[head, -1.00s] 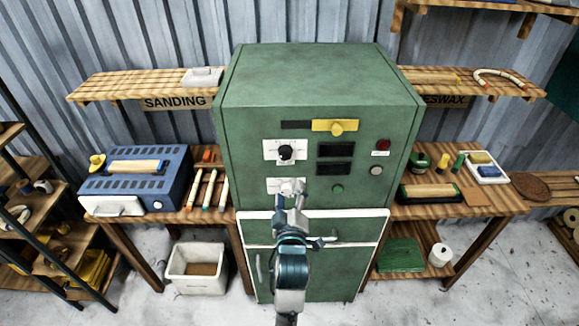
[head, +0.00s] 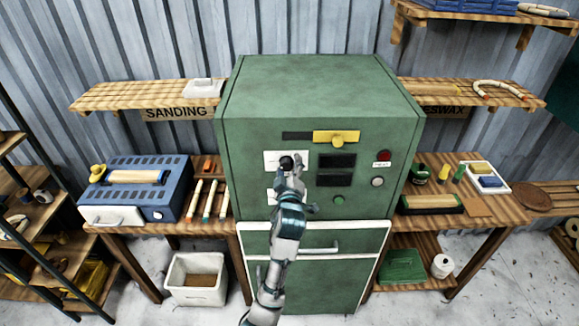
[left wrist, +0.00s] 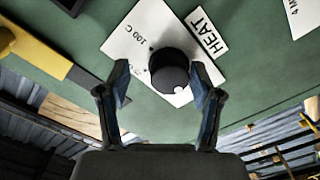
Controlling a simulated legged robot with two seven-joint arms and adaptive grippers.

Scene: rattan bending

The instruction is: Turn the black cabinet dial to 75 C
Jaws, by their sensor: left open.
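The black dial (head: 286,161) sits on a white plate on the front of the green cabinet (head: 320,75). In the left wrist view the dial (left wrist: 168,68) shows between my fingers, on a plate (left wrist: 125,41) marked 100 C, with a HEAT label (left wrist: 207,34) beside it. A white mark shows at the dial's lower right edge in that view. My left gripper (head: 292,172) is open, its fingers at either side of the dial with gaps; whether they reach around it I cannot tell. The gripper partly covers the dial in the head view. My right gripper is not in view.
A yellow slider (head: 337,138) and dark displays (head: 336,161) are close on the panel. A red light (head: 384,156) and a green button (head: 339,199) are to the right. A white door handle (head: 320,250) is below. Tables with tools flank the cabinet.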

